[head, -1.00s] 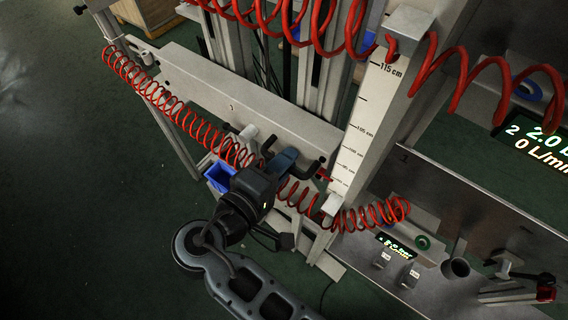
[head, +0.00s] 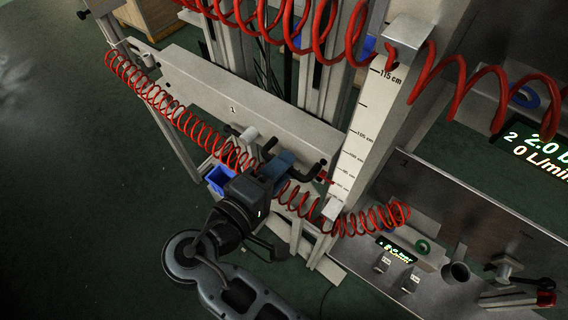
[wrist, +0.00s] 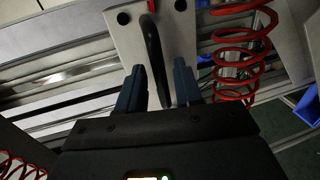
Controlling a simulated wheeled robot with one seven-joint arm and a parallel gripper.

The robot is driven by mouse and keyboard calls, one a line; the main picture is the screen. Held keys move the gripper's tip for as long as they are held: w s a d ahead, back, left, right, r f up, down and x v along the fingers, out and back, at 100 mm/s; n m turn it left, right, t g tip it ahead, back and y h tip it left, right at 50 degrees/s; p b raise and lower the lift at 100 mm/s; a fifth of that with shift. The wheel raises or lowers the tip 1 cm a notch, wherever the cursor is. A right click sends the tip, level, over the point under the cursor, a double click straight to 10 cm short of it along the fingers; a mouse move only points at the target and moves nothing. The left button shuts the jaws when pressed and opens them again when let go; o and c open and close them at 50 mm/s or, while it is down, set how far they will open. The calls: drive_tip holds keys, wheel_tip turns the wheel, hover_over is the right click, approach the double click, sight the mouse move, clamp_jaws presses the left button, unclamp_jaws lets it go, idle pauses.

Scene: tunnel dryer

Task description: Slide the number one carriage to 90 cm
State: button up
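The number one carriage (head: 205,88) is a long pale beam marked "1", with black bent handles on its front. A red pointer (head: 326,180) at its right end lies beside the low part of the white scale (head: 353,145). The scale's top label is 115 cm; the lowest labels are too small to read surely. My gripper (head: 285,160) is at the carriage's right handle. In the wrist view, my gripper (wrist: 160,82) has its blue fingers on both sides of the black handle (wrist: 153,45), with narrow gaps showing. The contact is partly hidden in the head view.
A red coiled hose (head: 165,105) runs along the carriage front and behind my gripper. A blue bin (head: 218,178) sits below. A metal panel (head: 450,200) with fittings and displays stands at the right. Green floor is free at the left.

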drive_tip(key=b+v, duration=0.1)
drive_tip(key=v, duration=0.5)
drive_tip(key=shift+s, duration=0.2)
drive_tip(key=shift+w+a+r, duration=0.1)
drive_tip(key=shift+a, duration=0.15)
